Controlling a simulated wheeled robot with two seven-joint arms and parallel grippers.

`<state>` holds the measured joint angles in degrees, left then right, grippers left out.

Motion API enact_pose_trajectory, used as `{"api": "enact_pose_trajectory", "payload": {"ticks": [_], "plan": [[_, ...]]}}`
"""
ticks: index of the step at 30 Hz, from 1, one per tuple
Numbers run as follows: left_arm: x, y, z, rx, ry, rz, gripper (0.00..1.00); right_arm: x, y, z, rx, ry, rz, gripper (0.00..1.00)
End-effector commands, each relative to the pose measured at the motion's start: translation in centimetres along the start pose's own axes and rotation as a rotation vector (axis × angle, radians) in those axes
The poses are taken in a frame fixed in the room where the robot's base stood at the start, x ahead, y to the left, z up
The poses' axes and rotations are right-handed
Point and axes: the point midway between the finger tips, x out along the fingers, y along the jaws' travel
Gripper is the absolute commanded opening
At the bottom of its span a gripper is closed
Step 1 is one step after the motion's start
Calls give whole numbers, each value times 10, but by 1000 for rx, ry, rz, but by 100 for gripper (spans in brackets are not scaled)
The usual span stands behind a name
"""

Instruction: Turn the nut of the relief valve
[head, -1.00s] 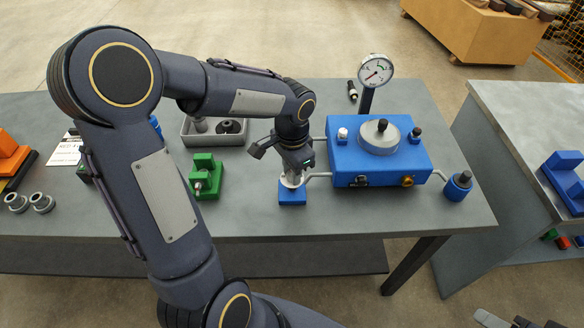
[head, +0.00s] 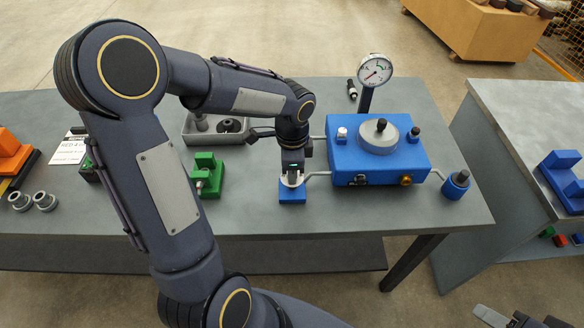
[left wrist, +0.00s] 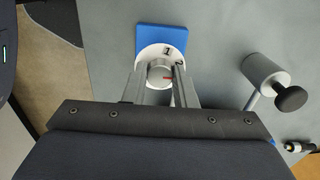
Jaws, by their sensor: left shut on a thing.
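The relief valve sits on a small blue base (head: 292,197) at the front middle of the table, left of the blue test unit (head: 345,160). My left gripper (head: 292,176) comes down over it from above. In the left wrist view, the valve's round nut (left wrist: 158,75) with a red mark lies between the two fingers (left wrist: 160,88), which are shut on it. A white numbered ring (left wrist: 150,51) surrounds the nut on the blue base (left wrist: 176,38). My right gripper (head: 517,320) is cut off at the bottom right edge, so its opening is unclear.
A pressure gauge (head: 374,70) stands behind the blue test unit. A green fixture (head: 208,176) and a grey tray (head: 188,140) with parts are to the left. A blue cylinder (head: 456,187) is at the right. The front table strip is mostly clear.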

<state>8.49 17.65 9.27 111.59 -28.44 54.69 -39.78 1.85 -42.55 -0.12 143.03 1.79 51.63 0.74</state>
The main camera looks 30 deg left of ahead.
Motion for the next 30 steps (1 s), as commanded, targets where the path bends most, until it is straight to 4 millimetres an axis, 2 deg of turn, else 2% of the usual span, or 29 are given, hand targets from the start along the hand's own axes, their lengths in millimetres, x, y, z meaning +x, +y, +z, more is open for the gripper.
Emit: {"api": "enact_pose_trajectory", "payload": {"ticks": [9, 10, 15, 24, 30], "plan": [[-1, -1, -1, 0, 3, -4, 2, 0, 0, 0, 0, 0, 0, 45], [-1, -1, -1, 0, 3, -4, 26, 0, 0, 0, 0, 0, 0, 45], [-1, -1, -1, 0, 2, -3, 46, 0, 0, 0, 0, 0, 0, 45], [-3, 0, 0, -1, 1, -2, 46, 0, 0, 0, 0, 0, 0, 45], [-30, -1, 0, -2, 4, -7, 46, 0, 0, 0, 0, 0, 0, 45]]}}
